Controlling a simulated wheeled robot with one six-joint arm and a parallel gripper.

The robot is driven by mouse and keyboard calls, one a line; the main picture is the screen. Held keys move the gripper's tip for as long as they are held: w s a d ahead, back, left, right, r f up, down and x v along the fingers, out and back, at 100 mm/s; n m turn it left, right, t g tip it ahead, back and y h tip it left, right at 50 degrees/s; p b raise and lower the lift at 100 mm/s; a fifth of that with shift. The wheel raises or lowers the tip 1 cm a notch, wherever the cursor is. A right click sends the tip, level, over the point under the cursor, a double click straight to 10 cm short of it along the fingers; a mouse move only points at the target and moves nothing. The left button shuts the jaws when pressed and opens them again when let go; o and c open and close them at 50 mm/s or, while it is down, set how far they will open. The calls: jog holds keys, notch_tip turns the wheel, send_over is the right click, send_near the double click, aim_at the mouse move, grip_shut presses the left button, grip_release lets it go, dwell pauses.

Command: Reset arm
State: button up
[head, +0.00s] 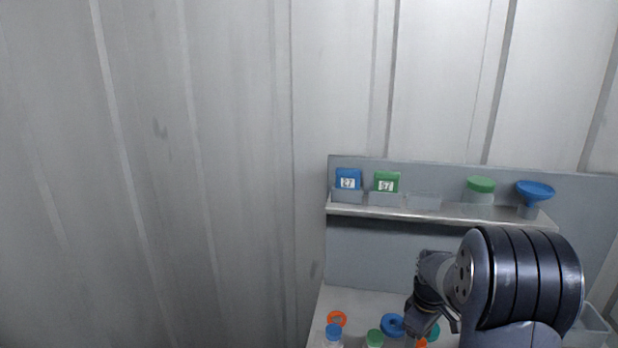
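My gripper (432,325) is at the lower right of the head view, in front of my dark, ribbed arm and pointing down over the white worktop (318,314). Its fingers are small and partly dark, and I cannot tell whether they are open or shut. Nothing can be seen held in it. A blue ring-shaped piece (390,323) lies just left of it. A teal piece (434,331) and an orange piece (421,342) show partly behind and below it.
A shelf (440,213) at the back holds a blue packet (348,178) marked 27, a green packet (386,181), a green-lidded jar (481,190) and a blue funnel (534,191). An orange ring (337,318), blue-capped bottle (334,332) and green-capped bottle (375,337) stand front left. A bin (594,325) is right.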

jog(key=n, duration=0.5)
dwell(0.4)
dwell(0.3)
